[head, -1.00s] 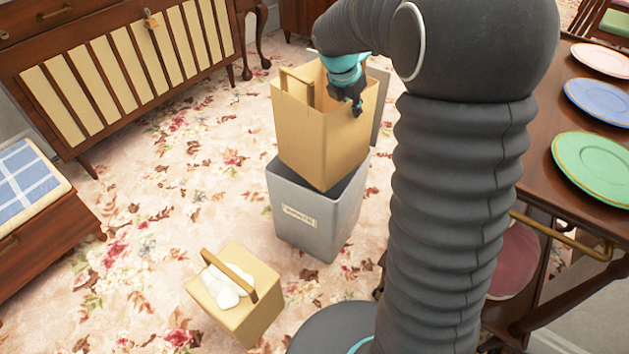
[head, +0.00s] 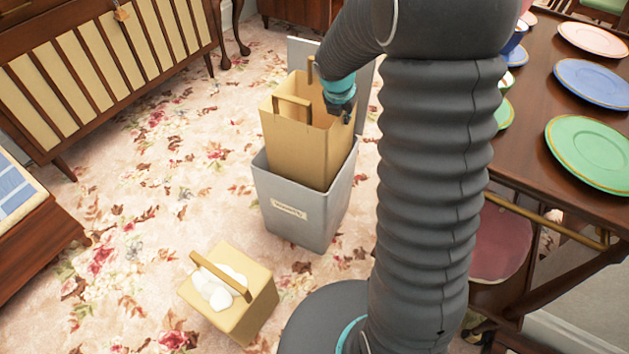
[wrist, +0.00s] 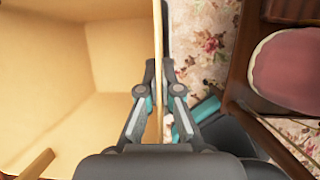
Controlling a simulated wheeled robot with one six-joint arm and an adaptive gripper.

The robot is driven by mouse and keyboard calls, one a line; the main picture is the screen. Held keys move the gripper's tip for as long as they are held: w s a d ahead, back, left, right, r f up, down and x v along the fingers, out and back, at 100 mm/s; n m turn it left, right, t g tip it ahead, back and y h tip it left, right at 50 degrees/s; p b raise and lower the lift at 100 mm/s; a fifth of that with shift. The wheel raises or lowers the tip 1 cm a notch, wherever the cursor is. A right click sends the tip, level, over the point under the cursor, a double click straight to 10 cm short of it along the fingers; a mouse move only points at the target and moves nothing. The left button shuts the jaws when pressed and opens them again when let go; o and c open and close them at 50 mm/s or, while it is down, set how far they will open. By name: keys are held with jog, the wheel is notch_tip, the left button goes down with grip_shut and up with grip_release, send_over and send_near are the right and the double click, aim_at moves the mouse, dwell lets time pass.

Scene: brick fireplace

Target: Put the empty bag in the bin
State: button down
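The empty tan bag (head: 305,150) stands upright with its lower part inside the grey bin (head: 300,213), whose lid is open at the back. My gripper (head: 345,112) is at the bag's right rim. In the wrist view my gripper (wrist: 158,90) has one finger on each side of the bag's thin wall, closed on it, and the empty inside of the bag (wrist: 60,80) shows at left. A second tan bag (head: 245,312) with white contents stands on the floor in front of the bin. The bag's bottom is hidden in the bin.
A wooden table (head: 525,150) with several plates, such as a green plate (head: 592,152), stands at right. A pink-seated chair (head: 500,243) is below it. A slatted cabinet (head: 95,75) is at back left. Carpet (head: 140,200) at left is clear.

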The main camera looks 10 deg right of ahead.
aim_at(344, 127)
jog(key=shift+f+b, duration=0.7)
jog(key=shift+f, duration=1.45)
jog(key=c, duration=1.2)
grip_release()
jog(key=shift+c, duration=0.2)
jog(key=shift+r, duration=0.1)
jog(key=v, duration=1.2)
jog(key=shift+w, duration=0.1)
